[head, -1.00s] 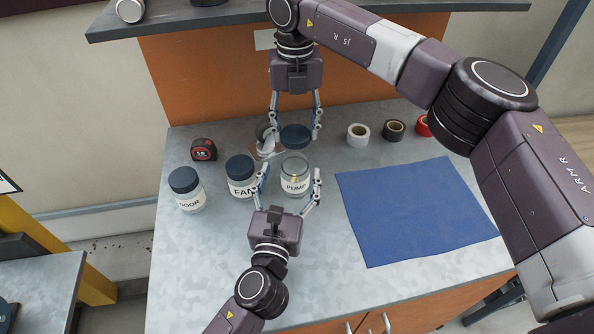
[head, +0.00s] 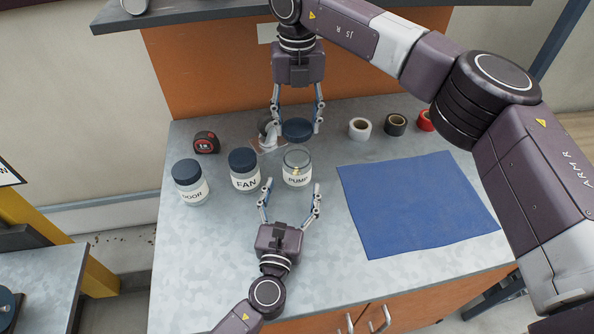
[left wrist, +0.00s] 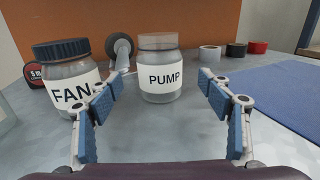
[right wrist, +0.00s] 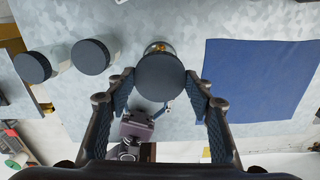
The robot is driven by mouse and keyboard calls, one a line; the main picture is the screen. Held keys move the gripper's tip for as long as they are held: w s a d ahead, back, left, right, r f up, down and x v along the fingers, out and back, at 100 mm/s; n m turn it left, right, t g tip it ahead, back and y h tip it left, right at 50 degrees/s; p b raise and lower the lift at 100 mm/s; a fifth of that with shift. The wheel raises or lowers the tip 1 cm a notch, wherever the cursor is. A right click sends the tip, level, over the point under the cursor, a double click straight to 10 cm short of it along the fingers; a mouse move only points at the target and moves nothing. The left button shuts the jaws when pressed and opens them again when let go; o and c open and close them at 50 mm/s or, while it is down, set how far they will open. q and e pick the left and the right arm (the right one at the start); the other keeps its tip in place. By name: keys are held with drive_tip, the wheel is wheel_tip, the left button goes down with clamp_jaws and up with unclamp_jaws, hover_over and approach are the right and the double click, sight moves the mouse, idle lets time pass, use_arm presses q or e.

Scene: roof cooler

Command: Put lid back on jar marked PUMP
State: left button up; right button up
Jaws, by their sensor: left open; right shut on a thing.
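The PUMP jar (head: 297,170) is clear glass with a white label and stands upright and uncovered on the bench; small brass-coloured contents show inside. It also shows in the left wrist view (left wrist: 160,80). My right gripper (head: 297,127) is shut on a dark blue lid (head: 296,133), held just behind the jar and apart from it. In the right wrist view the lid (right wrist: 160,77) hides part of the jar. My left gripper (head: 292,187) is open and empty, in front of the jar, with its fingers apart from the glass.
The FAN jar (head: 244,172) and DOOR jar (head: 190,183) stand to the left with lids on. A tape measure (head: 206,142) lies behind them. Tape rolls (head: 360,128) stand at the back right. A blue mat (head: 415,205) covers the right. The front left bench is clear.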

sight(299, 158)
use_arm(q)
drive_tip(key=w, duration=0.4)
drive_tip(key=w+d, duration=0.1)
drive_tip(key=w, duration=0.1)
drive_tip(key=shift+w+d, duration=0.1)
drive_tip(key=shift+w, duration=0.45)
drive_tip(key=shift+c, duration=0.2)
drive_tip(key=c, duration=1.7)
drive_tip(key=shift+c, duration=0.2)
use_arm(e)
drive_tip(key=shift+f, duration=2.5)
